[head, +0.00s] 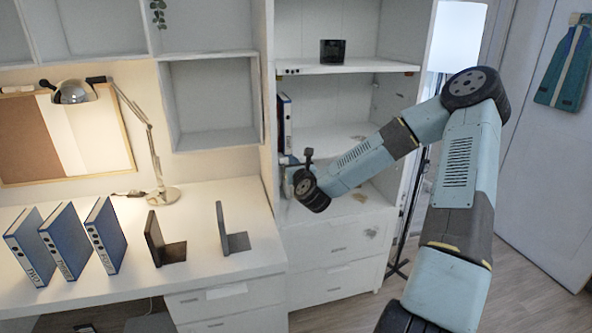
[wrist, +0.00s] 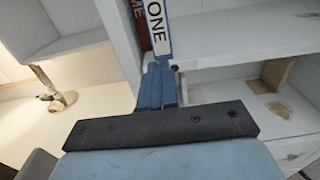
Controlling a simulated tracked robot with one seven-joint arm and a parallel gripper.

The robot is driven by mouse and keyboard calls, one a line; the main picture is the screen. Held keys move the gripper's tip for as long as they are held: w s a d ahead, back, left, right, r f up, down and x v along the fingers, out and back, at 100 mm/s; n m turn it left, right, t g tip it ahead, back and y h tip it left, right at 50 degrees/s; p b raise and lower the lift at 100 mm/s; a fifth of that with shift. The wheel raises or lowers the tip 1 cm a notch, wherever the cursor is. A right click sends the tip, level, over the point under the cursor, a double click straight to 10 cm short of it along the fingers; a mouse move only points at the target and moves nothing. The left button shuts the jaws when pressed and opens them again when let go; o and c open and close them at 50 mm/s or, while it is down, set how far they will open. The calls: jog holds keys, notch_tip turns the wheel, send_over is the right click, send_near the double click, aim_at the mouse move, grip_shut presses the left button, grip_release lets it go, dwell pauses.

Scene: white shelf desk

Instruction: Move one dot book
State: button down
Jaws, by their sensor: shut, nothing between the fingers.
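The book labelled ONE (wrist: 157,30) stands upright on a shelf of the white cabinet, its white spine facing me in the wrist view. A blue book edge (head: 285,118) shows on that shelf at the cabinet's left side in the head view. My gripper (wrist: 158,68) is shut and empty, with its blue fingertips just below the lower end of the ONE spine; I cannot tell whether they touch it. In the head view my gripper (head: 287,163) is at the cabinet's left side, below the blue book, partly hidden by my wrist.
A red book (wrist: 133,35) stands directly left of the ONE book. On the desk stand blue binders (head: 70,240) with number labels, a brown bookend (head: 158,245) and a grey bookend (head: 230,240). A desk lamp (head: 163,195) is behind them. A dark box (head: 332,50) sits on a higher shelf.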

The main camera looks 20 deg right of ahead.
aim_at(287, 152)
jog(key=shift+w, duration=2.75)
jog(key=shift+w, duration=2.55)
